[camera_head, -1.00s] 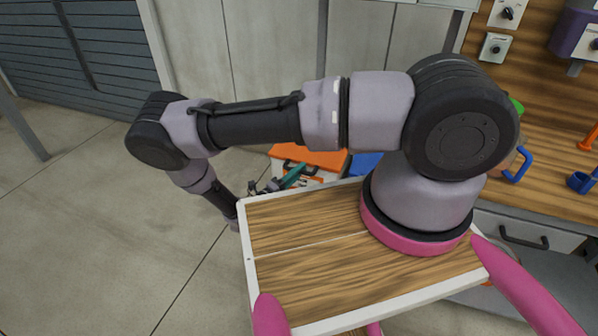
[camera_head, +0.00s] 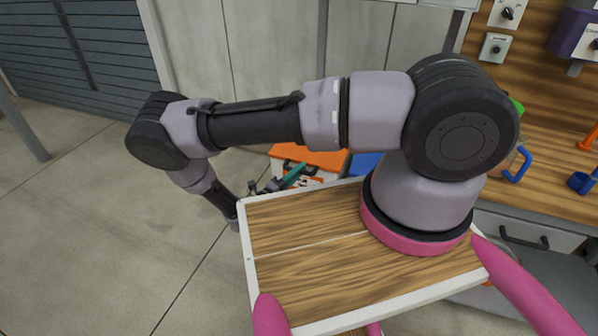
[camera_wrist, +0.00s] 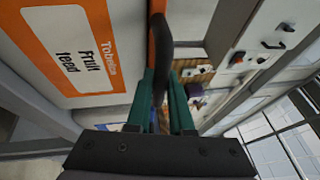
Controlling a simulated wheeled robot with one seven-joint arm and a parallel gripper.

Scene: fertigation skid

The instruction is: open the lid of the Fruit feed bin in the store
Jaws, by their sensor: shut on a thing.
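The Fruit feed bin (camera_wrist: 90,70) is white with an orange label reading "Fruit feed", which lies sideways in the wrist view. Its orange lid (camera_head: 312,158) shows in the head view beyond my wooden deck and looks flat on top of the bin. A black handle (camera_wrist: 158,50) runs along the lid's edge in the wrist view. My gripper (camera_wrist: 160,90), with teal fingers, is shut on this handle. In the head view my gripper (camera_head: 293,177) is at the bin's front, partly hidden behind the deck edge.
A blue thing (camera_head: 365,165) stands right of the orange lid, mostly hidden by my arm. A wooden workbench (camera_head: 560,185) with a grey drawer (camera_head: 525,237) is on the right. A wall of grey panels (camera_head: 275,50) stands behind. The concrete floor (camera_head: 90,220) at left is clear.

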